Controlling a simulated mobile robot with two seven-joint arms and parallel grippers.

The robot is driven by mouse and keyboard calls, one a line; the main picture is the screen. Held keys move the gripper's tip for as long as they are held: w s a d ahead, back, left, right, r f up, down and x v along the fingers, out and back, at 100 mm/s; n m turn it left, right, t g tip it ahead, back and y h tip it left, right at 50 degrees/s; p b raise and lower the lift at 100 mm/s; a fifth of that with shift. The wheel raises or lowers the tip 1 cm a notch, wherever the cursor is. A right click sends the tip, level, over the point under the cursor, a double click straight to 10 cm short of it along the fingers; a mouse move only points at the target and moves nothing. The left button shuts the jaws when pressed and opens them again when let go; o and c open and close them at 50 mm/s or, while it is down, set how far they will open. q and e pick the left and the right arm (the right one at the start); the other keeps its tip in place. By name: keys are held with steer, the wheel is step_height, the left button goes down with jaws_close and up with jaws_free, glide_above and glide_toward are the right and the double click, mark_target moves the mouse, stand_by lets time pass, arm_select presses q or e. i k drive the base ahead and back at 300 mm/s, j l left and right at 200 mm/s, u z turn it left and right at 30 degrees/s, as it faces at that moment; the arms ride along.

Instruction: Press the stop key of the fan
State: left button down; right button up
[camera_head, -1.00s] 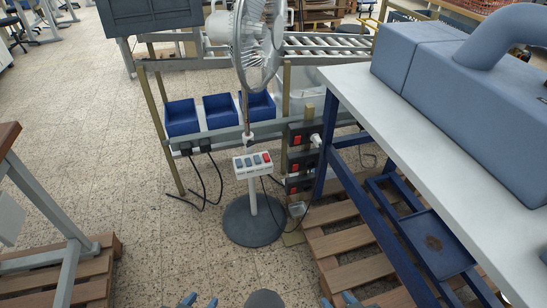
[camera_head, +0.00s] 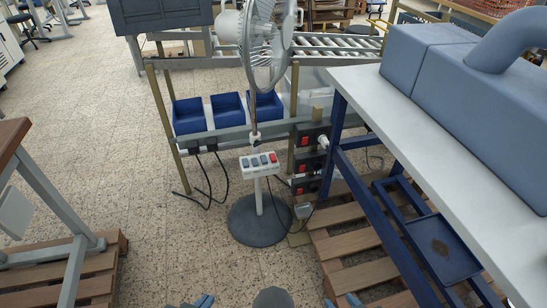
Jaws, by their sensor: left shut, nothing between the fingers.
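The fan (camera_head: 268,45) stands upright on a round dark base (camera_head: 259,222) on the floor in front of me. Its grey pole carries a white control box (camera_head: 261,173) with a row of keys on top. Several keys are grey-blue, and the one at the right end is red (camera_head: 272,158). No labels are readable. Only small blue-grey tips of my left gripper (camera_head: 199,301) and my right gripper (camera_head: 343,301) show at the bottom edge, well short of the fan. The left is shut and empty. The opening of the right is not clear.
A white-topped bench (camera_head: 400,125) with a blue frame stands close on the right, above a wooden pallet (camera_head: 345,242). Blue bins (camera_head: 189,117) and black switch boxes (camera_head: 308,160) are behind the fan. A wooden-topped table (camera_head: 12,135) is at left. Floor before the fan is clear.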

mark_target(272, 158)
steer(key=i+j+z, duration=0.2)
steer(key=i, duration=0.35)
steer(key=i+j+z, duration=0.2)
steer(key=i, duration=0.35)
steer(key=i+j+z, duration=0.25)
steer(key=i, duration=0.25)
